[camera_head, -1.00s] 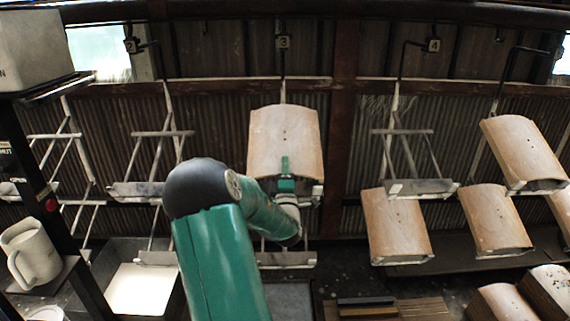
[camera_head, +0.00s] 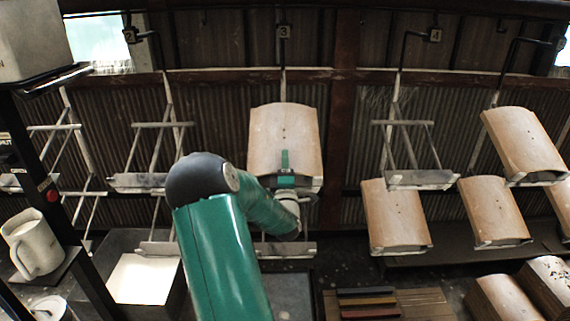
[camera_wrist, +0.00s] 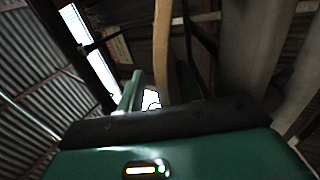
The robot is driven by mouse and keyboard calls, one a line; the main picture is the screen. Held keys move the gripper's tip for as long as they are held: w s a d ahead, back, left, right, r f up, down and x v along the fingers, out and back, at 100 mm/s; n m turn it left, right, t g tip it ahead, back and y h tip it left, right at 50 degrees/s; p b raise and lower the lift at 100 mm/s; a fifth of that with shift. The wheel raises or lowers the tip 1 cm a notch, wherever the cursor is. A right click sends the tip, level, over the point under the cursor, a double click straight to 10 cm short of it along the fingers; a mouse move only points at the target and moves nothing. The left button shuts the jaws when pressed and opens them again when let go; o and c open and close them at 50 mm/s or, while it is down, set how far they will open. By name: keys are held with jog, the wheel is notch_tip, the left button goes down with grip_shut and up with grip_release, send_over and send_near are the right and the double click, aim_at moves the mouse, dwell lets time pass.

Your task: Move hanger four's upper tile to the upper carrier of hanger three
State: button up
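Hanger three's upper carrier (camera_head: 312,185) bears a tan curved tile (camera_head: 285,128) under the sign "3". Hanger four's upper carrier (camera_head: 420,178) is empty. Hanger four's lower tile (camera_head: 395,215) sits below it. My gripper (camera_head: 286,163) is at the lower middle of hanger three's upper tile, with one green finger in front of it. In the wrist view, the tile's tan edge (camera_wrist: 162,45) runs between my two fingers, and a gap shows beside the left finger, so the gripper looks open around the edge. The rear finger is hidden in the head view.
Hanger three's lower carrier (camera_head: 295,250) is partly behind my arm and looks empty. Hanger two's upper carrier (camera_head: 138,182) is empty. More tiles hang on the right (camera_head: 523,145). A shelf with a mug (camera_head: 34,243) stands at the left.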

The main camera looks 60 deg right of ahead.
jog(key=shift+f, duration=0.3)
jog(key=v, duration=1.3)
jog(key=shift+a, duration=0.35)
jog(key=shift+r, duration=0.1)
